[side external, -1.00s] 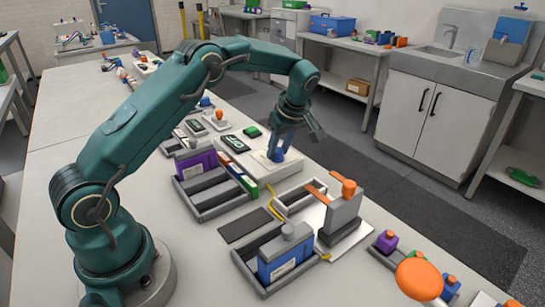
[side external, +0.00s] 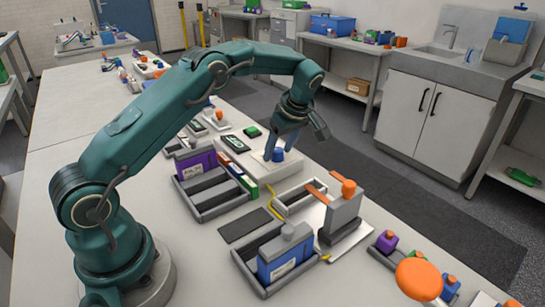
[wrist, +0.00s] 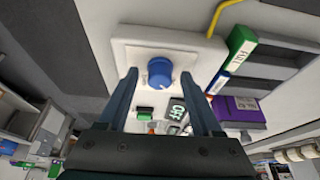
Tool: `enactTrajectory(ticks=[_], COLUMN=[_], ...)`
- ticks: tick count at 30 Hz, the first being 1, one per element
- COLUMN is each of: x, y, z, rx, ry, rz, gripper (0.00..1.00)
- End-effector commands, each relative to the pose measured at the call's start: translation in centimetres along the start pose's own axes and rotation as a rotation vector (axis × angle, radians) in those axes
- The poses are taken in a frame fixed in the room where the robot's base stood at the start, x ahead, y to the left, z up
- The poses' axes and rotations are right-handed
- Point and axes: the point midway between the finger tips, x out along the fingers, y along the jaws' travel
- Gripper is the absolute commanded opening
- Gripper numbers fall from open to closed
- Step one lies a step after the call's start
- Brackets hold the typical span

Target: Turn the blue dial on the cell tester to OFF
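The cell tester (side external: 277,171) is a pale, low box on the bench with a round blue dial (side external: 278,155) on its top face. In the wrist view the dial (wrist: 160,72) shows a small white mark on its lower right edge.
A tray with a purple box (side external: 197,161) stands left of the tester. A grey fixture with an orange knob (side external: 348,188) and a tray with a blue box (side external: 284,253) stand nearer the camera. A green block (side external: 252,132) lies behind.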

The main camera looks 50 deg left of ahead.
Motion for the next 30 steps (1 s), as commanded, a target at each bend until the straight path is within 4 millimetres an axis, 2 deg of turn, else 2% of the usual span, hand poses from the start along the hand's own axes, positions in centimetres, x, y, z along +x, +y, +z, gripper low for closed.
enactTrajectory(ticks=[7, 18, 30], x=[-0.4, -4.7, -5.3], y=[0.1, 0.1, 0.1], z=[-0.1, 0.0, 0.0], rx=[0.0, 0.0, 0.0], ry=[0.002, 0.002, 0.001], rz=[0.002, 0.004, 0.006], gripper=[0.67, 0.67, 0.67])
